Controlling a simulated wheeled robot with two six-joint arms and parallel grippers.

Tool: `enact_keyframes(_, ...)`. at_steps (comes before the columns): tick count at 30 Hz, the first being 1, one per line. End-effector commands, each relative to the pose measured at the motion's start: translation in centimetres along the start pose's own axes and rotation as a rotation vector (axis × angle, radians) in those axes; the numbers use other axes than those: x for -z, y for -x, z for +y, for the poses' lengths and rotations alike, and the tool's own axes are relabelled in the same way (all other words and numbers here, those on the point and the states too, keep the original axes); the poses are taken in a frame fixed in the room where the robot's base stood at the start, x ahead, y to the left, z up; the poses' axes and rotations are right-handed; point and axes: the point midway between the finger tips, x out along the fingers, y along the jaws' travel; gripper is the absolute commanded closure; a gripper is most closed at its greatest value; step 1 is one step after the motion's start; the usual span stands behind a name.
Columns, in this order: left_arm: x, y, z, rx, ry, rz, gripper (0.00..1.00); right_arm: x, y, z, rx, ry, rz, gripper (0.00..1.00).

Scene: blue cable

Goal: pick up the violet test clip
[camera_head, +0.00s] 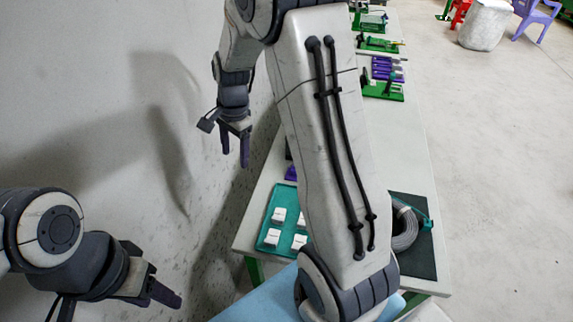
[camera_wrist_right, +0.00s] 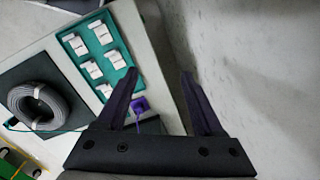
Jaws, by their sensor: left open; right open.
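The violet test clip (camera_wrist_right: 139,104) lies on the white table near its edge, beside the teal tray, in the right wrist view. There it shows just inside my right gripper's left finger, which may hide part of it. In the head view a violet piece (camera_head: 291,173) shows beside my arm, partly hidden by it. My right gripper (camera_head: 236,158) is open and empty, above and off the table's left side; its fingers also show in the wrist view (camera_wrist_right: 153,73). My left gripper (camera_head: 165,293) is open at lower left, away from the table.
The teal tray (camera_head: 268,238) holds several white blocks. A grey cable coil (camera_head: 405,228) lies on a dark mat (camera_head: 425,262). Green fixtures (camera_head: 385,91) stand farther along the table (camera_head: 408,150). A wall (camera_head: 90,110) runs close on the left.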

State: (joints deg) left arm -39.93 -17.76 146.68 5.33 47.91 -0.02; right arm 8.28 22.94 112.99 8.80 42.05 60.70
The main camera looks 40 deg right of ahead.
Motion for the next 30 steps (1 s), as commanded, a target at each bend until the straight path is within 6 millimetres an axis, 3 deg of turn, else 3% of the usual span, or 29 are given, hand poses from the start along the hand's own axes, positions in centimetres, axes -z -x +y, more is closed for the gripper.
enact_keyframes(1,0.0,-0.4,0.0,0.000,0.000,0.000,0.50,4.8,-2.0,0.1,-0.001,-0.212,0.001,0.31)
enact_keyframes(3,0.0,-0.6,0.0,0.000,0.000,0.000,0.50,10.2,-3.9,0.5,0.011,-0.476,0.004,0.31)
enact_keyframes(6,0.0,-0.8,-0.1,0.000,0.000,0.000,0.50,16.2,-6.3,2.2,0.023,-0.778,0.005,0.31)
enact_keyframes(10,-0.1,-0.9,-0.1,0.000,0.000,0.000,0.50,21.0,-8.3,4.1,0.037,-1.021,0.006,0.31)
enact_keyframes(15,0.0,-0.6,0.0,0.000,0.000,0.000,0.50,22.7,-10.3,5.0,0.039,-1.122,0.005,0.31)
enact_keyframes(21,0.0,-0.1,0.0,0.000,0.000,0.000,0.50,22.6,-13.3,4.8,0.040,-1.120,0.005,0.31)
enact_keyframes(30,0.1,1.1,0.1,0.000,0.000,0.000,0.50,22.3,-16.0,4.8,0.038,-1.118,0.004,0.31)
